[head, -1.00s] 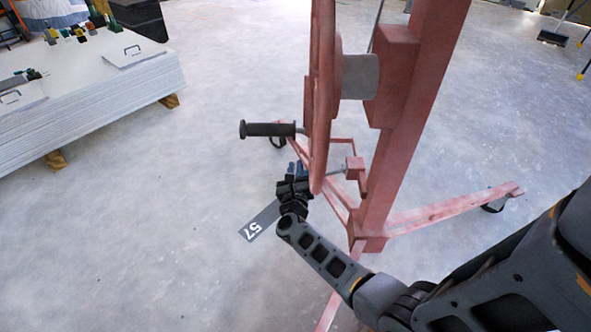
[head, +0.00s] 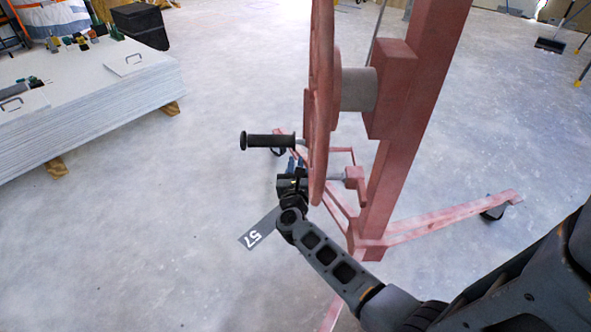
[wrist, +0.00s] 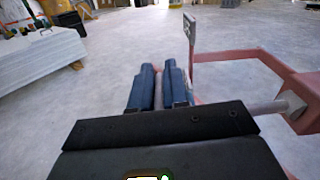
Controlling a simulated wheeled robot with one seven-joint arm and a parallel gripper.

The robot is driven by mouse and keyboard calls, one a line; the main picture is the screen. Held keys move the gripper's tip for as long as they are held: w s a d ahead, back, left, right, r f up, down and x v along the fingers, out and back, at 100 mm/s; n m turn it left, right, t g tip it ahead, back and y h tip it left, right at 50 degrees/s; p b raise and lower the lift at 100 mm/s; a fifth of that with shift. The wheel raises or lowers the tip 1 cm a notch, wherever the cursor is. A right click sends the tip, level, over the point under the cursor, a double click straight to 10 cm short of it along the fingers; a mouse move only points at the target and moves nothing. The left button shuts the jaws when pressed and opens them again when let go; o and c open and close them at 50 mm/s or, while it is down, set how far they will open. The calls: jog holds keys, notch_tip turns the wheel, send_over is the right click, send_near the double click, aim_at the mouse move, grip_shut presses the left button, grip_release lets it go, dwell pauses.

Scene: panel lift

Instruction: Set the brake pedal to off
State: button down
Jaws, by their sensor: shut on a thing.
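The red panel lift (head: 395,140) stands right of centre in the head view, with a big wheel (head: 320,100) and a black-grip crank handle (head: 268,141). My gripper (head: 297,163) is low beside the lift, just left of the wheel's lower rim. In the wrist view its two blue fingers (wrist: 158,82) are close together, with a narrow reddish strip, apparently the brake pedal (wrist: 158,92), between them. A grey rod (wrist: 265,108) runs from a red bracket (wrist: 305,98) toward the gripper. The gripper body hides most of the pedal, so its setting cannot be read.
A red leg (head: 450,217) with a caster extends right along the floor. A stack of white panels (head: 90,105) lies at the left. The floor between stack and lift is clear.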

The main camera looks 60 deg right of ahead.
jog(key=shift+a, duration=0.15)
jog(key=c, duration=1.2)
grip_release()
jog(key=p+v, duration=0.1)
jog(key=v, duration=0.6)
jog(key=shift+s+a, duration=0.2)
jog(key=shift+a, duration=0.1)
jog(key=shift+f, duration=0.1)
